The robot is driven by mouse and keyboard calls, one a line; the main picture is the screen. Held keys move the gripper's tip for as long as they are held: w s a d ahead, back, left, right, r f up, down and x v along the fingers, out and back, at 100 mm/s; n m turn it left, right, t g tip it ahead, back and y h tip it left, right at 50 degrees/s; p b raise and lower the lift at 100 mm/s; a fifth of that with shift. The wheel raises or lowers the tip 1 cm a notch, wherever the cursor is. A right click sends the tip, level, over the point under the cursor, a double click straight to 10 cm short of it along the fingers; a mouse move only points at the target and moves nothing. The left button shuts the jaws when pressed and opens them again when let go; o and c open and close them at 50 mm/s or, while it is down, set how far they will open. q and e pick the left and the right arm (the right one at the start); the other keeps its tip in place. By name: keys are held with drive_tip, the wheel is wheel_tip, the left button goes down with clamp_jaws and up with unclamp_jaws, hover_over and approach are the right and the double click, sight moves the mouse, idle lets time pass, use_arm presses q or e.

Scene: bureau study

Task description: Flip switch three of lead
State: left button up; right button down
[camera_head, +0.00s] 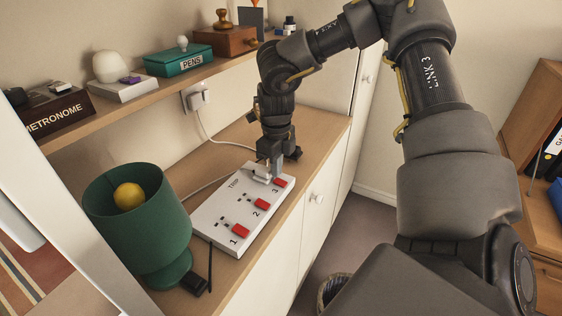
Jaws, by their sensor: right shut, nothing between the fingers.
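The lead (223,218) is a white power strip lying on the wooden cabinet top, with red switches numbered 1, 2 and 3. Switch three (281,182) is the red rocker at the far end, partly beside my gripper. Switch two (260,204) and switch one (241,230) lie nearer. A white plug (261,172) sits in the far socket. My right gripper (277,175) points down over the far end of the lead, shut and empty, its tips close to switch three. I cannot tell whether they touch it. My left gripper is not in view.
A green lamp (150,235) with a yellow bulb stands left of the lead, a black plug (195,284) by its base. A wall socket (197,97) has a white plug and cable. The shelf above holds a teal PENS box (179,61) and a METRONOME box (58,113).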

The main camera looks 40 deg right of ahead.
sight(277, 180)
drive_tip(key=shift+f+b, duration=0.95)
drive_tip(key=shift+b, duration=0.05)
idle(0.8)
drive_tip(key=shift+r+p, duration=1.75)
drive_tip(key=shift+r, duration=1.8)
